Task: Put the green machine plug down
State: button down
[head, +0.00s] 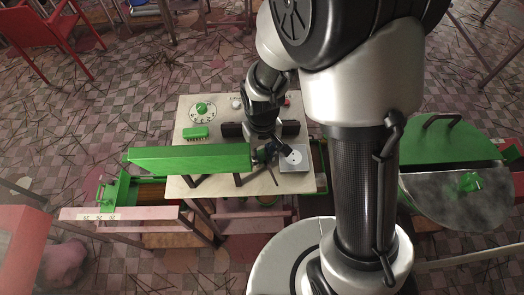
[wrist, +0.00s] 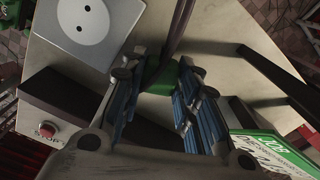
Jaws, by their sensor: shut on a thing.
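My gripper (wrist: 157,76) is shut on the green machine plug (wrist: 156,82) in the wrist view. In the head view my gripper (head: 266,153) is just left of the socket plate (head: 294,165), over the pale tabletop (head: 225,115). I cannot make out the plug there, nor tell whether it touches the tabletop.
A long green panel (head: 190,158) stands along the table's front left. A dial (head: 203,110) and a small green block (head: 195,132) are at the back left. A large round green-lidded machine (head: 450,170) stands right.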

jog(key=shift+f+b, duration=0.55)
jog(key=shift+f, duration=0.05)
jog(key=c, duration=1.5)
grip_release()
jog(key=shift+r, duration=0.15)
notch_tip(320, 180, up, 12)
jog(key=p, duration=0.3)
notch_tip(320, 180, up, 11)
jog(key=m+t, duration=0.2)
send_over(262, 154)
jog(key=s+d, duration=0.5)
jog(key=d, duration=0.1)
jog(key=s+d+r+t, duration=0.1)
jog(key=s, duration=0.2)
jog(key=s+d+r+m, duration=0.1)
jog(key=s+d+r, duration=0.1)
jog(key=s+d+r+m+t, duration=0.1)
jog(key=s+d+r, duration=0.1)
jog(key=s, duration=0.1)
jog(key=shift+s+r+t, duration=0.1)
jog(key=shift+s+t, duration=0.2)
